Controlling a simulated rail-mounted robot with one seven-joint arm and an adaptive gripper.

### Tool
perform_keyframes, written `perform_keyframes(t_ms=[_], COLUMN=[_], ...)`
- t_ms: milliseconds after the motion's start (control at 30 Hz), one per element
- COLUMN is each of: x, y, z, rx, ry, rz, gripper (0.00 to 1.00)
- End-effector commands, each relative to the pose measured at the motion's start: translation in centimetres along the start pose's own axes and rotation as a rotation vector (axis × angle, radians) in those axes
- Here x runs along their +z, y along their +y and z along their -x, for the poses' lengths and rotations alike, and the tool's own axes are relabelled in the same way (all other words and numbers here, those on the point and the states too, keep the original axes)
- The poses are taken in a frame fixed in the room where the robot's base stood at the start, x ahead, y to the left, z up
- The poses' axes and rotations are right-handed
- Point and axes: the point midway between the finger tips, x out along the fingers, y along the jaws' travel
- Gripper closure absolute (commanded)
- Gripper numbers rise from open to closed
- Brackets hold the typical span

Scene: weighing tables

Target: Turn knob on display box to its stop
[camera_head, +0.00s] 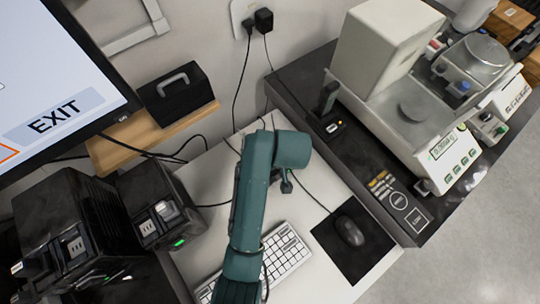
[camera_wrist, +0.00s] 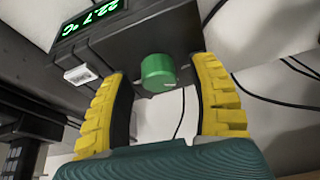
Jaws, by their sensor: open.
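In the wrist view, the display box (camera_wrist: 122,45) is dark, with a green lit readout (camera_wrist: 88,20) of 22.7 °C on its face. A round green knob (camera_wrist: 157,72) sticks out from the box. A pale mark shows near the knob's lower edge. My gripper (camera_wrist: 161,74) is open, with one yellow ridged finger on each side of the knob. Gaps show between the knob and both fingers, so it is not gripped. In the head view, my teal arm stands over the white desk; the gripper and the knob cannot be made out there.
A keyboard (camera_head: 283,252) and a mouse (camera_head: 349,230) lie on the desk. Dark boxes (camera_head: 60,225) stand at left below a monitor (camera_head: 60,70). A weighing device (camera_head: 425,120) stands on the dark table at right. Black cables (camera_wrist: 255,90) hang right of my fingers.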

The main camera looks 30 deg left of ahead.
Motion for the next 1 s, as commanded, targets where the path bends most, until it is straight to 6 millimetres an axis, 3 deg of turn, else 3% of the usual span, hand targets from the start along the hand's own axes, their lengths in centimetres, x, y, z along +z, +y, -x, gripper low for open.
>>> perform_keyframes(t_ms=[100, 433, 1000], x=[0.00, 0.03, -0.01], y=[0.00, 0.00, -0.11], z=[0.04, 0.04, 0.30], rx=[0.000, 0.000, 0.026], ry=[0.000, 0.000, -0.004], rz=[0.000, 0.000, -0.071], gripper=[0.39, 1.00, 1.00])
